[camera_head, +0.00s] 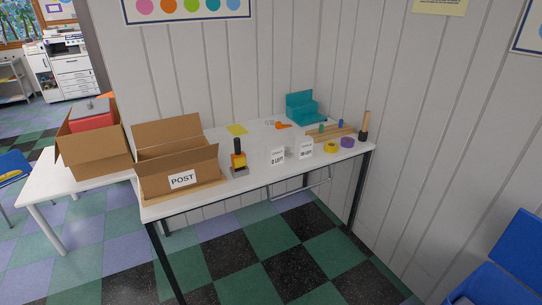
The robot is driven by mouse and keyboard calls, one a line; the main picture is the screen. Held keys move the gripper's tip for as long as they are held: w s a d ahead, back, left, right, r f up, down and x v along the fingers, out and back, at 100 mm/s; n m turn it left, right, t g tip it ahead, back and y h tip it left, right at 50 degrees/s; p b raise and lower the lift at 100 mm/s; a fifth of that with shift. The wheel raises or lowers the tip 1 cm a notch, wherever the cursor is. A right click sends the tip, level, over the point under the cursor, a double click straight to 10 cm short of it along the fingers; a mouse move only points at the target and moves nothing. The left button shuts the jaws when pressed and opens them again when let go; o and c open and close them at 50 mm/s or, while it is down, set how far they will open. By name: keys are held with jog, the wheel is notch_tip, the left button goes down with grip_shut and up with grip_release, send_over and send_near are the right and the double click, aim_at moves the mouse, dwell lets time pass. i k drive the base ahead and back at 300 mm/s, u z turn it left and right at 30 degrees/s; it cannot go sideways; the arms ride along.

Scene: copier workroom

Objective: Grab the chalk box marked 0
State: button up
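Two small white boxes with dark print stand upright side by side near the front edge of the white table (215,197). The left white box (277,156) carries small print that seems to read 0 with a word after it. The right white box (305,150) has similar print with what looks like a longer number. The print is too small to read surely. There is a narrow gap between the boxes. My gripper is not in view.
A stamp-like tool with yellow body (239,160) stands left of the boxes, near the open POST carton (181,181). A teal organiser (304,108) stands behind.

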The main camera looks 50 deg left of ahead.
aim_at(276, 151)
jog(key=u, duration=2.1)
jog(key=k, duration=0.45)
jog(key=z, duration=0.45)
jog(key=i, duration=0.65)
jog(key=z, duration=0.6)
jog(key=i, duration=0.85)
jog(key=u, duration=0.8)
jog(key=i, duration=0.7)
jog(key=u, duration=0.7)
